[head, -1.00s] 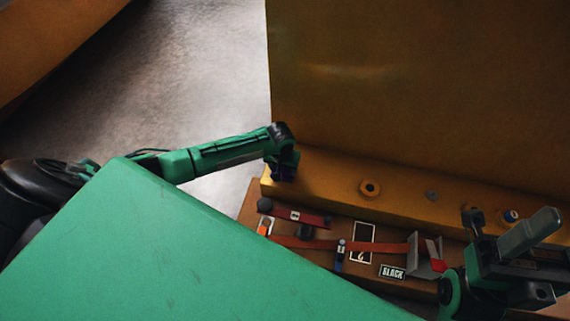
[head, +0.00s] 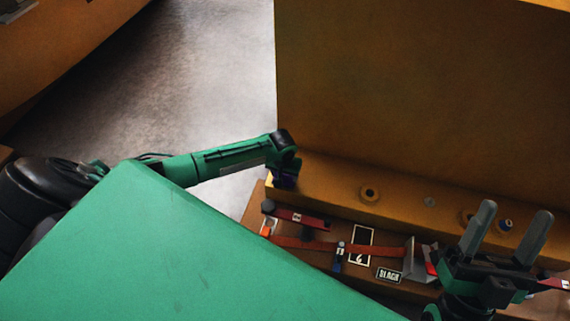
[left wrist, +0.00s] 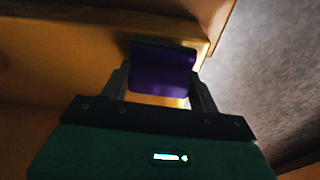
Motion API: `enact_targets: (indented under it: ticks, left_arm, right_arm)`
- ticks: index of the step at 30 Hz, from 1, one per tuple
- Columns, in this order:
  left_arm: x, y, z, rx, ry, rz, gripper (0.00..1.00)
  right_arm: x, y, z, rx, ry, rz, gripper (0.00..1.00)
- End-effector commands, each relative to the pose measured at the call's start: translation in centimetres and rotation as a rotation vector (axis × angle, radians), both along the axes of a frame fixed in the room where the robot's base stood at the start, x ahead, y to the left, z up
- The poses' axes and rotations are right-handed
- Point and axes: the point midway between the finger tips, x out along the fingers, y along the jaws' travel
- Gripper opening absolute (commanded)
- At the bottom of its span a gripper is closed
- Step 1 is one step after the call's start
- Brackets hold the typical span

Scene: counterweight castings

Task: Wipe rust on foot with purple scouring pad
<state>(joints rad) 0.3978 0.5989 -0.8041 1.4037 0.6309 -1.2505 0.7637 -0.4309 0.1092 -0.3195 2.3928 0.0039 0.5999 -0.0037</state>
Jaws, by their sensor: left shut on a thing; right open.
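My left gripper (head: 284,180) is at the left end of the yellow-brown foot (head: 330,174), a long ledge at the base of the casting. In the left wrist view, my left gripper (left wrist: 162,88) is shut on the purple scouring pad (left wrist: 162,72), which sits between its fingers over the ledge's edge. I cannot tell whether the pad touches the foot. In the head view the pad is dark and mostly hidden by the gripper. No rust patch can be made out. My right gripper (head: 514,222) is open and empty at the right, fingers pointing up.
The tall casting wall (head: 420,90) rises behind the foot. In front, a brown board (head: 310,257) holds red clamps, a strap and labels. A green surface (head: 170,250) fills the lower left.

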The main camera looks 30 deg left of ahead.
Motion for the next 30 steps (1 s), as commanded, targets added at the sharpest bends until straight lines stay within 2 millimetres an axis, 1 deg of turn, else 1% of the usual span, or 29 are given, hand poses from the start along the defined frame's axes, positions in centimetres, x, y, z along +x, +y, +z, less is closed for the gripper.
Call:
enact_targets:
  ticks: [6, 15, 30]
  left_arm:
    - [0.1, 0.2, 0.8, 0.000, 0.000, 0.000, 0.40]
    - [0.1, 0.4, 1.3, -0.001, 0.000, 0.000, 0.40]
    - [0.1, 0.7, 2.2, -0.001, 0.000, 0.000, 0.40]
  right_arm:
    - [1.1, 0.7, -1.5, -0.027, 0.130, 0.016, 0.59]
    - [2.1, 1.6, -3.9, -0.063, 0.281, 0.035, 0.59]
    - [3.0, 3.1, -8.1, -0.120, 0.527, 0.071, 0.59]
